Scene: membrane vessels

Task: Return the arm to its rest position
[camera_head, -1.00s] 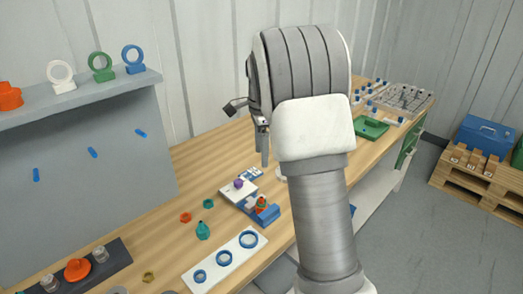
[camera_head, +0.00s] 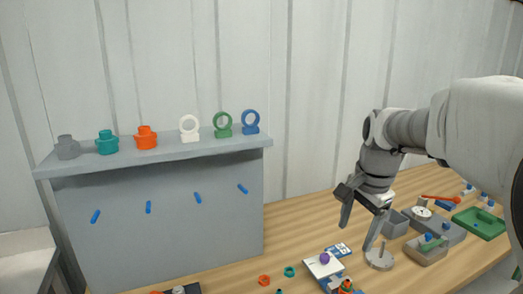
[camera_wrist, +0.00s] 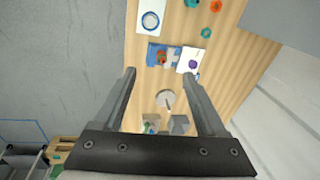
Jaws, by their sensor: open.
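My gripper (camera_head: 360,230) hangs above the wooden workbench (camera_head: 300,215) in the head view, fingers pointing down and apart, with nothing between them. In the wrist view, my gripper (camera_wrist: 163,88) shows both fingers spread wide. A round grey metal disc with an upright pin (camera_head: 379,258) stands on the bench close to the right fingertip in the head view. It also shows between the fingers, farther down, in the wrist view (camera_wrist: 166,99). My arm comes in from the right edge of the head view.
A grey shelf unit (camera_head: 160,161) with several coloured fittings on top stands left. Grey bins (camera_head: 396,224) and a green tray (camera_head: 479,222) stand right. Air above the bench's middle is free.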

